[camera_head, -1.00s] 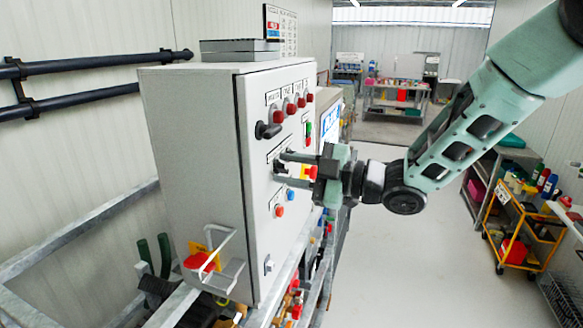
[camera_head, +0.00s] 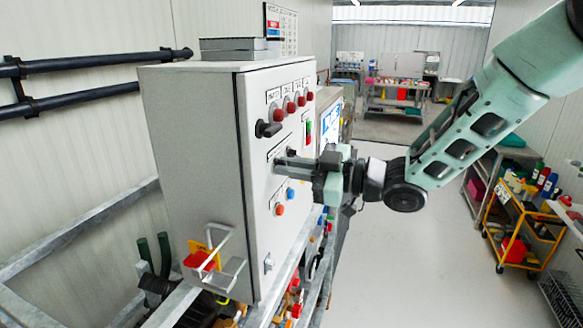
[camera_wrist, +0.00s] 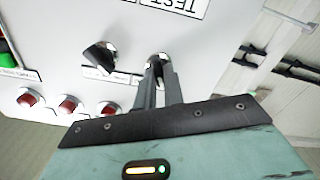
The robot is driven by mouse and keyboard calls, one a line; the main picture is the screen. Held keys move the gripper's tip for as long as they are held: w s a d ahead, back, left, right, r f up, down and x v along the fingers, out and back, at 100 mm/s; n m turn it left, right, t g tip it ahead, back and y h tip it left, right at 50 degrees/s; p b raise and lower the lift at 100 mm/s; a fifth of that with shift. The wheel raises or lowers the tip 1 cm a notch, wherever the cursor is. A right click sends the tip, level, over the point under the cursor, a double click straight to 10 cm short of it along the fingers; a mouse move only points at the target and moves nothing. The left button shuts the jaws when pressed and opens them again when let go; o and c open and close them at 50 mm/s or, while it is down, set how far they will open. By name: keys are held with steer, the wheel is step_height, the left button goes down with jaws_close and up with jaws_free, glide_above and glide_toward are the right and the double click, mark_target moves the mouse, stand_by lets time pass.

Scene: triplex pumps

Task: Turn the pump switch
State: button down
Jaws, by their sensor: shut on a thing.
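The grey control box (camera_head: 190,180) stands at the left of the head view, its switch panel facing right. My gripper (camera_head: 280,165) reaches in from the right, with its fingertips at the panel. In the wrist view my gripper (camera_wrist: 157,72) is closed on a panel switch (camera_wrist: 158,58); only a bit of its shiny base shows past the fingers.
Several red knobs (camera_head: 290,107) line the panel top. A blue button (camera_head: 290,193) and an orange-red button (camera_head: 279,209) sit below my fingers. A red padlock-like part (camera_head: 200,261) hangs low on the box.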

steer(key=m+p, duration=0.1)
steer(key=m, duration=0.3)
steer(key=shift+w+m, duration=0.1)
steer(key=shift+m, duration=0.3)
stand_by(0.4)
steer(key=c, duration=1.5)
jaws_free()
steer(key=b+v, duration=0.6)
steer(key=v, duration=1.1)
steer(key=shift+d, duration=0.25)
